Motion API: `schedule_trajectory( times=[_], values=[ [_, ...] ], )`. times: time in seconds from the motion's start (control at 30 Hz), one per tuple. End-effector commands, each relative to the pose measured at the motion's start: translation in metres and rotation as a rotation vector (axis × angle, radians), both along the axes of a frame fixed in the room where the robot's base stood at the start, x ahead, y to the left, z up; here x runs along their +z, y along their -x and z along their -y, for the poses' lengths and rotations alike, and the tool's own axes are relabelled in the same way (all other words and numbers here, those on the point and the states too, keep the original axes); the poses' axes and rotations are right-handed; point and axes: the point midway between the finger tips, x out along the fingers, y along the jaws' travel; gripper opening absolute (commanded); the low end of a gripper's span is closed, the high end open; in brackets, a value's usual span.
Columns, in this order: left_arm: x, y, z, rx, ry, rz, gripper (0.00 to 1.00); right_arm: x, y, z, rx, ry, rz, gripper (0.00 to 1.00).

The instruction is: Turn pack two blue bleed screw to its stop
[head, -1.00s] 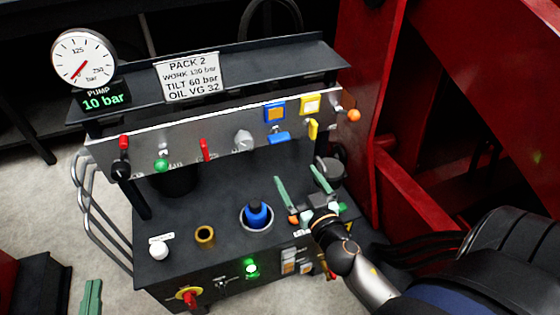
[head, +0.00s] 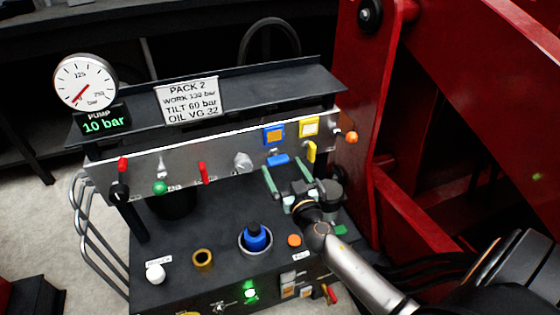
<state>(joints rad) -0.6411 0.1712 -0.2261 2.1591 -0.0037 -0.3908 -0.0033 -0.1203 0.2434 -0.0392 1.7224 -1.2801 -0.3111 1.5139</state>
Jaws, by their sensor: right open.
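A small blue handle (head: 278,160) sits on the grey front panel (head: 140,170), just below a blue square plate (head: 273,135). A blue round knob (head: 256,238) stands in a pale ring on the black deck. No lettering here tells which blue part is the bleed screw. My right gripper (head: 285,170) is open, its two green fingers apart and pointing up towards the panel. The fingertips are close below the blue handle in the picture, with nothing seen between them; I cannot tell if they touch it. My left gripper is not in view.
A yellow handle (head: 311,152) is to the right of the blue one, with an orange knob (head: 351,138) beyond. An orange button (head: 294,240) and a brass cup (head: 203,260) are on the deck. The gauge display (head: 103,122) reads 10 bar. Red steelwork (head: 450,90) stands at the right.

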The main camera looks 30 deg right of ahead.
Motion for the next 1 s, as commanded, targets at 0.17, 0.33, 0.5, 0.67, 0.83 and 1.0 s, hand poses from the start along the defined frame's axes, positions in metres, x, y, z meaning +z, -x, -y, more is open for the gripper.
schedule_trajectory(
  times=[0.17,0.33,0.5,0.67,0.83,1.0],
  values=[
    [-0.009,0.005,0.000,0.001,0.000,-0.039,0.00,0.001,-0.019,0.004,0.001,0.001,0.001,1.00],
    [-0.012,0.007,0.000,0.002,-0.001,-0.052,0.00,0.000,-0.025,0.006,0.000,0.001,0.000,1.00],
    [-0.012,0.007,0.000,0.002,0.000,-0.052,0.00,0.000,-0.025,0.006,0.000,0.001,0.000,1.00],
    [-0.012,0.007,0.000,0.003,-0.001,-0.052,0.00,0.000,-0.025,0.006,0.000,0.001,0.000,0.91],
    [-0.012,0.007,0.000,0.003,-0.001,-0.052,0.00,0.000,-0.025,0.006,0.000,0.001,0.000,0.72],
    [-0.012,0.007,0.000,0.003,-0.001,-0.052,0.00,0.000,-0.025,0.006,0.000,0.001,-0.001,0.53]
  ],
)
